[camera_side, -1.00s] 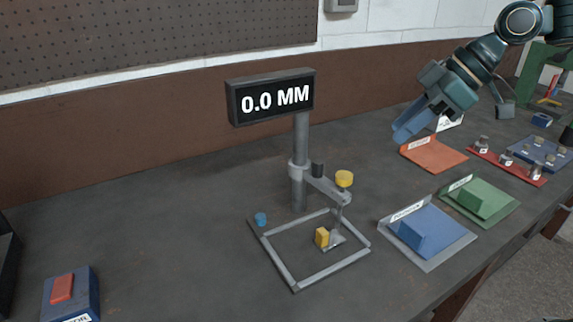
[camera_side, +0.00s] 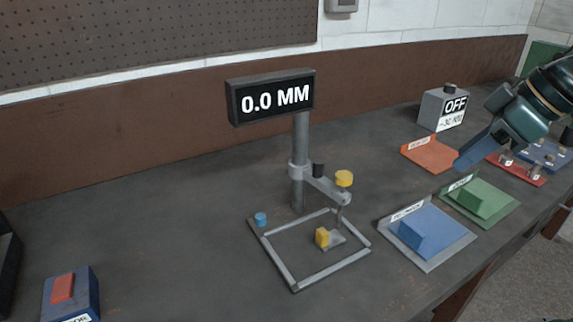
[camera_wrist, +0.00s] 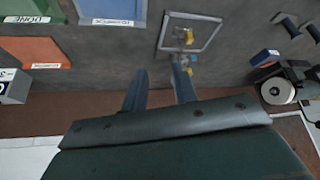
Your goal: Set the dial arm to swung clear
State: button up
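The dial arm (camera_side: 325,188) is a grey bar reaching right from a grey post (camera_side: 301,140). A yellow block (camera_side: 322,237) sits on a small grey plate inside the frame. The display (camera_side: 272,97) reads 0.0 MM. My gripper (camera_side: 468,158) is at the right, above the trays and well apart from the dial arm. In the wrist view its two fingers (camera_wrist: 158,78) are spread with nothing between them; the dial stand is beyond them.
A blue tray (camera_side: 447,253), a green tray (camera_side: 503,217) and an orange mat (camera_side: 445,152) lie at the right. A blue box with a red switch (camera_side: 88,288) is at front left.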

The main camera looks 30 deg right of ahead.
jog(key=shift+s+d+f+m+h, duration=0.25)
jog(key=shift+s+d+m, duration=0.15)
jog(key=shift+s, duration=0.45)
jog(key=shift+s+d+f+m+h, duration=0.2)
jog(key=shift+s+d+f+m, duration=0.15)
jog(key=shift+s, duration=0.55)
jog(key=shift+s+d+f+m+h, duration=0.25)
jog(key=shift+s+d+m, duration=0.2)
jog(key=shift+s, duration=0.4)
jog(key=shift+w+r, duration=0.1)
jog(key=c, duration=0.6)
jog(key=shift+w+r, duration=0.15)
jog(key=shift+w, duration=0.35)
grip_shut()
jog(key=w+a+r+h, duration=0.1)
jog(key=w+a, duration=0.3)
jog(key=w, duration=0.3)
jog(key=w+a+r+h, duration=0.1)
jog(key=w+a+h, duration=0.15)
jog(key=w, duration=0.45)
jog(key=a+f+h, duration=0.1)
jog(key=a+f, duration=0.1)
jog(key=a, duration=0.7)
jog(key=w+a+f+m+h, duration=0.1)
jog(key=a+f, duration=0.2)
jog(key=a, duration=0.7)
jog(key=shift+w+a, duration=0.15)
jog(key=shift+w, duration=0.1)
